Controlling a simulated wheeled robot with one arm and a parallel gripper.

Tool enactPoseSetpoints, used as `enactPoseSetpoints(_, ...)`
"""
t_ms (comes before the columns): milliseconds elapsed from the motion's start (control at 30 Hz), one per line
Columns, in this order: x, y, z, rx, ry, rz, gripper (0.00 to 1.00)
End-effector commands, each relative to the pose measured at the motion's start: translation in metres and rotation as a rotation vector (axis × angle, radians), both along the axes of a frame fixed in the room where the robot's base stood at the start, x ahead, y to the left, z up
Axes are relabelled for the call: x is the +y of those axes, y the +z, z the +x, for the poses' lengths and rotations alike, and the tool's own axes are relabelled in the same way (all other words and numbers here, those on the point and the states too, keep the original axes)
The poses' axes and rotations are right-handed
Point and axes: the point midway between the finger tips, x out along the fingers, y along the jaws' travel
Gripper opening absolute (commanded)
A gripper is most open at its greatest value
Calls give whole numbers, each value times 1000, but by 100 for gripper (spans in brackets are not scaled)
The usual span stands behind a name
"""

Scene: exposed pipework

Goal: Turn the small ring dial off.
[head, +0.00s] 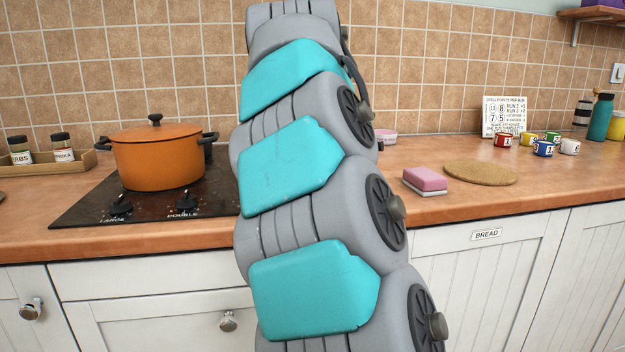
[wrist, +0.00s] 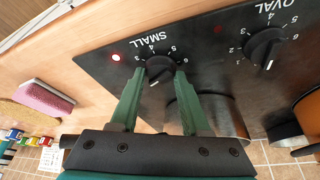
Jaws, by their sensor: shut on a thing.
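The small ring dial (wrist: 159,68) is a round black knob beside the word SMALL on the black hob. My gripper (wrist: 160,78) has its two green fingers closed on the sides of this dial in the wrist view. A white mark shows on the dial's lower left side, but I cannot read its exact setting. A red light (wrist: 116,57) next to the dial glows brightly. In the head view my arm hides my gripper and this dial.
The oval dial (wrist: 265,47) is beside it on the hob (head: 80,212). An orange pot (head: 157,158) stands on the hob at the left. A pink sponge (head: 425,180) and a round cork mat (head: 480,174) lie on the wooden counter to the right.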

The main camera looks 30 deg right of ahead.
Motion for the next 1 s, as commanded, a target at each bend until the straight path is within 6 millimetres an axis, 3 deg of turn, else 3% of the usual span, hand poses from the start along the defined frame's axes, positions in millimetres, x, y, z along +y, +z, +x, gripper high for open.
enactPoseSetpoints(100,0,0,0,0,0,0,0)
enactPoseSetpoints(567,1,-2,0,0,71,2,0)
enactPoseSetpoints(1000,-1,-3,0,-5,427,2,0)
